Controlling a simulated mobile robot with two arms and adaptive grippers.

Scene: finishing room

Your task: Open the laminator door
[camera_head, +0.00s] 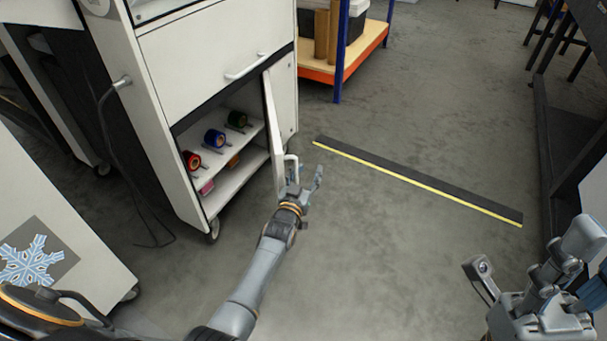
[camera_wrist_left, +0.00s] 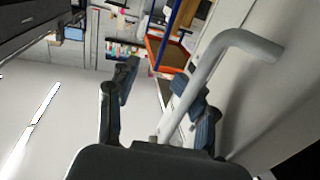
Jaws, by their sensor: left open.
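The laminator (camera_head: 205,55) is a white cabinet on castors at the left of the head view. Its lower door (camera_head: 271,125) stands partly open, hinged on the right, and shows the shelves inside. The door's white bar handle (camera_head: 291,165) also shows in the left wrist view (camera_wrist_left: 218,58). My left gripper (camera_head: 306,186) is open at the handle. In the left wrist view its fingers (camera_wrist_left: 158,95) are spread, with the right finger close against the handle; whether they touch is unclear. Part of my right arm (camera_head: 550,285) shows at the lower right; its finger state is unclear.
Coloured rolls, including a blue one (camera_head: 214,138), lie on the shelves. A cable (camera_head: 107,130) hangs at the cabinet's left side. A blue-and-orange rack (camera_head: 345,60) stands behind. A black strip with a yellow edge (camera_head: 415,180) lies on otherwise clear floor.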

